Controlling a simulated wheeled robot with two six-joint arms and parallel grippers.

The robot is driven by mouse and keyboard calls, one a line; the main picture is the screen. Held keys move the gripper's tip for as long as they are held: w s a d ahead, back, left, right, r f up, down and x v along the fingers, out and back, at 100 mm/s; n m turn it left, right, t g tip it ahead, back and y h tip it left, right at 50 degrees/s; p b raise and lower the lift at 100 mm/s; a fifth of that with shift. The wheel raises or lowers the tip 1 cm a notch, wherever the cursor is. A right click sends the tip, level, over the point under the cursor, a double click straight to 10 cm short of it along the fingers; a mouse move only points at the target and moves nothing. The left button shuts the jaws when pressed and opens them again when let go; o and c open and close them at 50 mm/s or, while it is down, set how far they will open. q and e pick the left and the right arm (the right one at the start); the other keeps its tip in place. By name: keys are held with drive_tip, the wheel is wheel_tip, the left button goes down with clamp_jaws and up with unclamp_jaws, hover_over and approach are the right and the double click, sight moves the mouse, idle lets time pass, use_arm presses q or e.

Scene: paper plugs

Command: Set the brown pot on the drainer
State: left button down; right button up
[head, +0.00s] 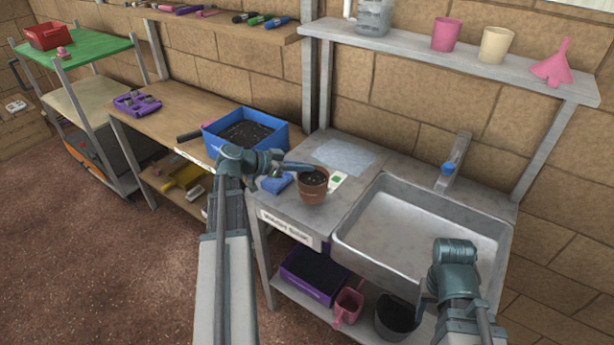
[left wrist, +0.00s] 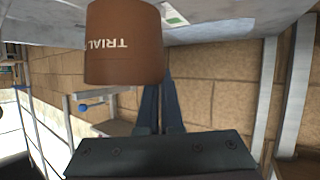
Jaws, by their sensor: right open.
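The brown pot (head: 313,188), full of dark soil, is upright over the bench left of the sink, near the front edge. I cannot tell whether its base touches the bench. My left gripper (head: 312,168) is at its rim with the fingers nearly together, apparently pinching the wall. In the left wrist view the pot (left wrist: 124,45) shows upside down with lettering and hides part of one finger. A flat pale blue-grey panel (head: 345,156), seemingly the drainer, lies on the bench behind the pot. My right gripper (head: 422,302) is open and empty at the sink's front.
A blue packet (head: 276,183) and a white-green card (head: 338,182) lie beside the pot. The sink (head: 405,225) is empty, with a tap (head: 455,160) behind. A blue soil crate (head: 270,125) stands left. A shelf (head: 450,62) with cups and a funnel hangs above.

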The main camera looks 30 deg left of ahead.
sight(307, 175)
use_arm(q)
drive_tip(key=shift+w+d+f+b, duration=0.15)
drive_tip(key=shift+w+f+b, duration=0.1)
drive_tip(key=shift+f+b, duration=0.7)
drive_tip(key=shift+w+d+f+b, duration=0.15)
drive_tip(key=shift+w+f+b, duration=0.05)
drive_tip(key=shift+f+b, duration=0.7)
drive_tip(key=shift+f, duration=0.15)
drive_tip(key=c, duration=1.1)
unclamp_jaws()
drive_tip(key=shift+r, duration=0.25)
drive_tip(key=p+v, duration=0.5)
drive_tip(key=v, duration=0.7)
drive_tip(key=shift+a, duration=0.1)
